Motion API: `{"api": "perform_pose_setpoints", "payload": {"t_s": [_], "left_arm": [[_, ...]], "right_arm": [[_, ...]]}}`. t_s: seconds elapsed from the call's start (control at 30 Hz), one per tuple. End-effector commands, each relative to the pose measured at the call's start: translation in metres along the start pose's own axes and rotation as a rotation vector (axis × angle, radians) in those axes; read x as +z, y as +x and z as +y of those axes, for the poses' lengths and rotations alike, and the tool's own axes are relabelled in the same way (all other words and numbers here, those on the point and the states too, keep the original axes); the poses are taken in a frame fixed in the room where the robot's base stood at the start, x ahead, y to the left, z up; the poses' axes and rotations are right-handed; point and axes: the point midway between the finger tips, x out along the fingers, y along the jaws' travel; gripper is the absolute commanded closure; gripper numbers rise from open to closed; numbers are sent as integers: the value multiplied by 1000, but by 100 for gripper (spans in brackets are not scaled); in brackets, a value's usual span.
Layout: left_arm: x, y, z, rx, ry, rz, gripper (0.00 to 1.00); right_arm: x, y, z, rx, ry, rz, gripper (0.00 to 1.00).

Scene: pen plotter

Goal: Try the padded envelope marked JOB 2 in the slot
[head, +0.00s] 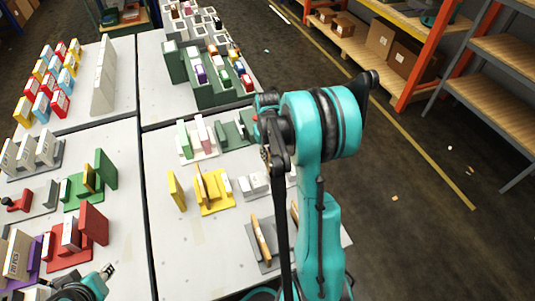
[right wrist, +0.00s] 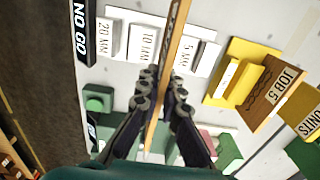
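In the right wrist view my right gripper (right wrist: 163,82) has its two dark fingers against both sides of a thin tan envelope (right wrist: 171,45), seen edge-on. Dark lettering near its upper end is too slanted to read. The envelope crosses the view of the white slot gauge (right wrist: 190,58), between its 10 MM and 5 MM labels; I cannot tell whether it is above the gauge or in a slot. The gauge also shows in the head view (head: 254,184). There my arm largely hides the right gripper. My left gripper (head: 100,277) is at the lower left, its fingers unclear.
A black NO GO plate (right wrist: 83,30) is beside the gauge. A yellow holder (right wrist: 238,75) with a JOB 5 piece (right wrist: 275,92) stands on the other side. A tan piece (head: 262,238) stands in a grey rack. Green and pink items stand behind the gauge.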

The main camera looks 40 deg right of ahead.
Motion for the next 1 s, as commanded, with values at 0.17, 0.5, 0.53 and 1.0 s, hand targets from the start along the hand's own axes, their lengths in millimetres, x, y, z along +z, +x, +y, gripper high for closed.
{"api": "perform_pose_setpoints", "payload": {"t_s": [0.17, 0.5, 0.53, 1.0], "left_arm": [[3, 4, 0, 0, 0, 0, 69], [15, 21, 0, 0, 0, 0, 69], [16, 22, 0, 0, 0, 0, 69], [18, 26, 0, 0, 0, 0, 69]], "right_arm": [[0, 8, 0, 0, 0, 0, 100], [0, 38, 0, 0, 0, 0, 100], [0, 40, 0, 0, 0, 0, 100], [0, 48, 0, 0, 0, 0, 100]]}}
